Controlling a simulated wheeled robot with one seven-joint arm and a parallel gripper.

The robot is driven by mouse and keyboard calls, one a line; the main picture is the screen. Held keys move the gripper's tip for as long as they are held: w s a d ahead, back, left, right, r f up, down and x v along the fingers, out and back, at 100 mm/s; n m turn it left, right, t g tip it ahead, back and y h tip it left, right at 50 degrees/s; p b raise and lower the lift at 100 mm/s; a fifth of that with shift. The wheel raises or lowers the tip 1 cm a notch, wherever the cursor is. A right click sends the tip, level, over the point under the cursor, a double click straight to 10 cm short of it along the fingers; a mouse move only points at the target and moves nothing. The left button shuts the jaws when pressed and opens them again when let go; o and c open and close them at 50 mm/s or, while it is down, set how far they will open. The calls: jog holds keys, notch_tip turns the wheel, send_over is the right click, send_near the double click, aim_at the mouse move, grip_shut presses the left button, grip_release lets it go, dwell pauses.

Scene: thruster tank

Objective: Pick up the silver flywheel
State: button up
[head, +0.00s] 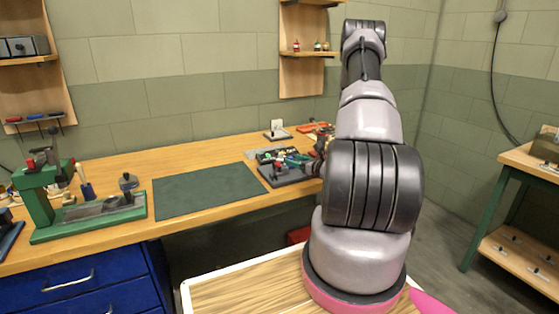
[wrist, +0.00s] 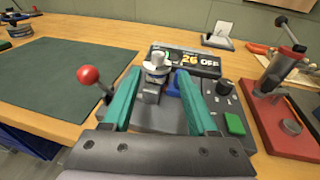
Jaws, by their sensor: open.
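A silver piece with a round, stepped top (wrist: 154,66) stands upright on a grey device with a display (wrist: 205,62); it looks like the silver flywheel, though I cannot be sure. My gripper (wrist: 157,74) has two teal fingers, open, one on each side of this piece, with visible gaps. I cannot tell whether the fingertips are level with it or above it. In the head view the grey device (head: 283,178) sits on the wooden bench, and my arm partly hides the gripper there.
A lever with a red ball (wrist: 89,75) stands close to the left finger. A red-based tool (wrist: 280,115) stands farther right. A dark green mat (head: 208,190) lies clear.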

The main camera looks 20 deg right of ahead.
aim_at(281, 155)
jog(key=x, duration=0.8)
jog(key=shift+w+a+r, duration=0.15)
jog(key=shift+w+a, duration=0.1)
grip_shut()
